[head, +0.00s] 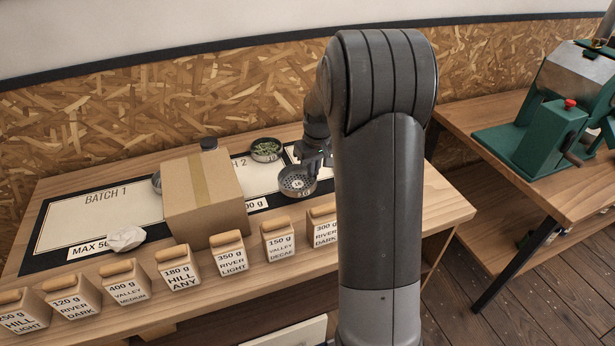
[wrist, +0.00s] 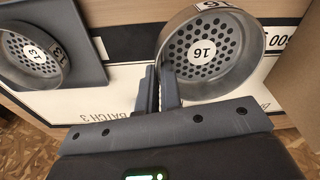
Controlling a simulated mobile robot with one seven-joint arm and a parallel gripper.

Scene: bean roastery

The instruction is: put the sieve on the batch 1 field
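The sieve (head: 297,182), a round metal pan with a perforated floor and a "16" label, is at the right end of the table by the batch 3 field; it fills the upper middle of the wrist view (wrist: 208,50). My gripper (wrist: 165,88) has its fingers close together at the sieve's rim and looks shut on it; in the head view my arm partly hides the gripper (head: 318,160). I cannot tell whether the sieve is lifted. The batch 1 field (head: 110,212) is a white, dark-bordered area at the left.
A cardboard box (head: 205,195) stands between, hiding part of the fields. Crumpled paper (head: 127,239) lies at batch 1's front edge. A dish of green beans (head: 266,150) stands behind. Labelled containers (head: 180,268) line the front. A second sieve, "13" (wrist: 35,55), sits in a grey holder.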

